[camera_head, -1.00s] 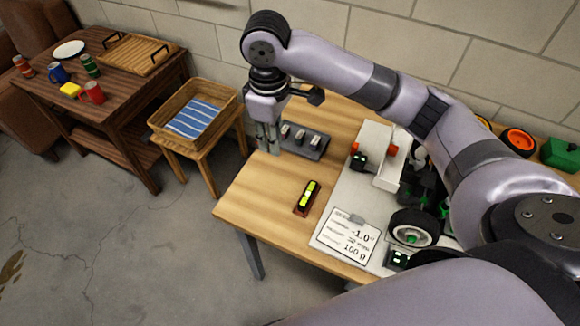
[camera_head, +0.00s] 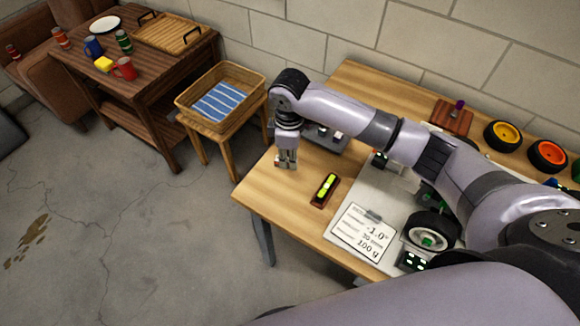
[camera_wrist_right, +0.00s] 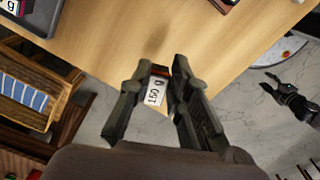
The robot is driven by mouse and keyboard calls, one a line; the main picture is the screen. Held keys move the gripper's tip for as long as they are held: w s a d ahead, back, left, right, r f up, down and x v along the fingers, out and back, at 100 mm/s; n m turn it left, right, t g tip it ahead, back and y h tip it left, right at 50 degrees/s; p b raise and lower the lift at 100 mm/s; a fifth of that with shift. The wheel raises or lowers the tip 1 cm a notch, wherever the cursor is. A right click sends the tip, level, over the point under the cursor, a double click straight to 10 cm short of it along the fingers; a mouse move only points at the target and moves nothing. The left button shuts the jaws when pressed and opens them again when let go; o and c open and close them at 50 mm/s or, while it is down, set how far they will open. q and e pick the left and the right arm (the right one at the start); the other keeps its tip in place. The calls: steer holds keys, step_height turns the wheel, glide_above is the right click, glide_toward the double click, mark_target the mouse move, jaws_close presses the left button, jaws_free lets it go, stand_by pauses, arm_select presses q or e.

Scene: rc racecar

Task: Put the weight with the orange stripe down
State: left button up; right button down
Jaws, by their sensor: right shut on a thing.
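My right gripper (camera_head: 286,163) points down at the table's left end in the head view. In the right wrist view its fingers (camera_wrist_right: 160,88) are shut on a small weight (camera_wrist_right: 154,94). The weight has a white label reading 150 g and an orange-red stripe at its upper side. It is over or at the wooden table (camera_wrist_right: 130,40) near the edge; I cannot tell whether it touches the top. My left gripper (camera_wrist_right: 272,84) shows small at the right of the wrist view, with its fingers apart, over the floor.
A grey weight holder (camera_head: 328,138) stands behind the gripper, partly hidden by my arm. A basket (camera_head: 240,78) stands on a stool at left. Bare tabletop lies around the gripper.

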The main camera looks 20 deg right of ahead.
steer(key=shift+f, duration=0.75)
step_height(320, 180, down, 4)
steer(key=shift+r, duration=0.25)
arm_select(q)
steer(key=shift+s, duration=0.3)
arm_select(e)
steer(key=shift+f, duration=0.25)
steer(key=shift+f, duration=0.1)
steer(key=c, duration=1.5)
jaws_free()
arm_select(q)
steer(key=shift+a, duration=0.1)
arm_select(e)
step_height(320, 180, up, 12)
steer(key=shift+r, duration=0.15)
